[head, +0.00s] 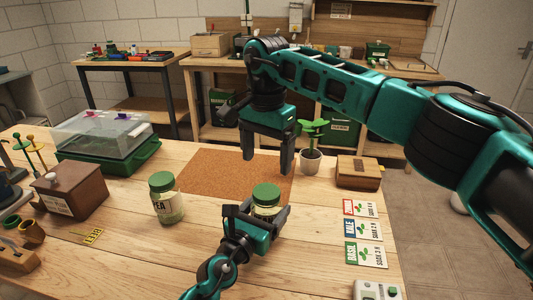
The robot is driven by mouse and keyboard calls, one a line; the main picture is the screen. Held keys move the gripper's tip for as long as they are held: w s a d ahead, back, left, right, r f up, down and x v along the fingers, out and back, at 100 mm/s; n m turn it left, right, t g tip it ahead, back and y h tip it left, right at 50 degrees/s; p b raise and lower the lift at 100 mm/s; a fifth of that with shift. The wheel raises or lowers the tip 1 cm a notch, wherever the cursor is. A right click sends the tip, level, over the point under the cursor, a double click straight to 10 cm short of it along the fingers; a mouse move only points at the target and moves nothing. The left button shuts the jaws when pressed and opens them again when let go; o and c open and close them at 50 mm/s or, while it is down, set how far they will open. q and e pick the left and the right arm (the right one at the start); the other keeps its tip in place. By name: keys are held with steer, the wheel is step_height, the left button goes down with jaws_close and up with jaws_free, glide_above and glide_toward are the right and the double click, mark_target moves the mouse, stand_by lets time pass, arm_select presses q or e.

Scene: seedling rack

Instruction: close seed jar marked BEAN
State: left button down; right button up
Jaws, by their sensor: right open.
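A glass jar (265,209) with a green lid (266,192) on top stands on the table at the middle; its label is hidden. My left gripper (259,213) comes from below with a finger on each side of this jar and looks shut on it. My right gripper (267,165) is open and empty, fingers pointing down, above and slightly behind the lid. A second jar (169,207), with a green lid and a label that reads PEA, stands to the left, clear of both grippers. I cannot tell how tightly the middle jar's lid sits.
A cork mat (205,170) lies behind the jars. A potted seedling (311,160) and a wooden box (358,172) stand behind right. Seed cards (364,229) lie at the right edge. A brown box (70,193) and a clear-lidded green tray (105,140) stand left.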

mark_target(267, 191)
steer(key=shift+f, duration=4)
steer(key=shift+c, duration=0.4)
